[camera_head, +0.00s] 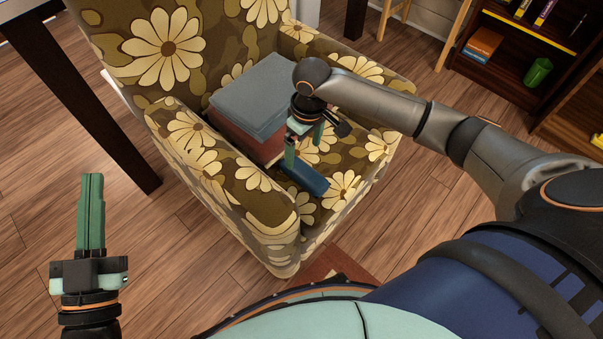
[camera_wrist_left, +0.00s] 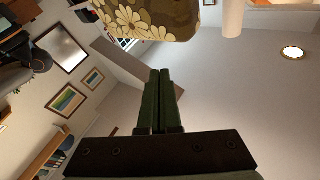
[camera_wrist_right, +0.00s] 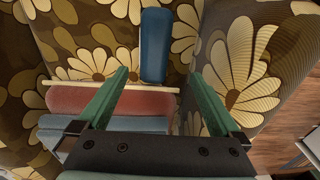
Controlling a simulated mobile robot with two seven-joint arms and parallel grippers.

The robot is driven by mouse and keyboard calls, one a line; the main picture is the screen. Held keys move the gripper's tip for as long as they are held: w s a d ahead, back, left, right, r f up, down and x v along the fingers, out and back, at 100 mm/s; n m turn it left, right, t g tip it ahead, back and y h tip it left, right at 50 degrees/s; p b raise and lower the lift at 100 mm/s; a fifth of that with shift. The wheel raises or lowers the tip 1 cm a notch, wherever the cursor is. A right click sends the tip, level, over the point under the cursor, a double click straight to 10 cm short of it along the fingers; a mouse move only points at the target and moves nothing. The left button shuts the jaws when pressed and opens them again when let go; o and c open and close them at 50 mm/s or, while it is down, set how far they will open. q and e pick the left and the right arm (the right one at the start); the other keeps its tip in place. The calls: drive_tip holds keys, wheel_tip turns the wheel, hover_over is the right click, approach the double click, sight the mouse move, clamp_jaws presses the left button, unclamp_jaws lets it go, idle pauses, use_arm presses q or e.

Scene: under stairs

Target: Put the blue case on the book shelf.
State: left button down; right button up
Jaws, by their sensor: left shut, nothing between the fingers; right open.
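The blue case (camera_head: 304,177) lies on the seat of the flowered armchair, close to its front edge. It also shows in the right wrist view (camera_wrist_right: 155,46), just beyond and between the fingertips. My right gripper (camera_head: 303,150) is over the seat, pointing down, open and empty, with the case close to its fingers. My left gripper (camera_head: 91,190) is shut and empty, off to the left of the chair over the floor. The book shelf (camera_head: 520,88) stands at the top right, with books and a green cup on its visible shelves.
The armchair (camera_head: 180,150) has raised arms on both sides. A dark table leg (camera_head: 100,120) stands at the left. Wooden floor (camera_head: 470,95) lies open between chair and shelf.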

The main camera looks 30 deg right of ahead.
use_arm(q)
drive_tip(key=s+d+r+m+t+h+b, duration=0.1)
drive_tip(key=s+r+m+t+h+b, duration=0.1)
drive_tip(key=s+r+m+h, duration=0.65)
use_arm(e)
hover_over(304, 171)
drive_tip(key=shift+h, duration=0.3)
wheel_tip(304, 171, down, 4)
drive_tip(key=shift+s+a+f, duration=0.15)
drive_tip(key=shift+f, duration=0.05)
drive_tip(key=shift+f+b, duration=0.55)
drive_tip(key=shift+f, duration=0.1)
drive_tip(key=shift+f+b, duration=1.7)
drive_tip(key=shift+f, duration=1.4)
use_arm(q)
drive_tip(key=w+f+n, duration=0.1)
drive_tip(key=w+f+n+y, duration=0.1)
drive_tip(key=n, duration=0.1)
drive_tip(key=shift+d+f, duration=0.2)
drive_tip(key=shift+d, duration=0.15)
use_arm(e)
drive_tip(key=shift+r, duration=0.1)
drive_tip(key=shift+r, duration=0.1)
drive_tip(key=c, duration=1.6)
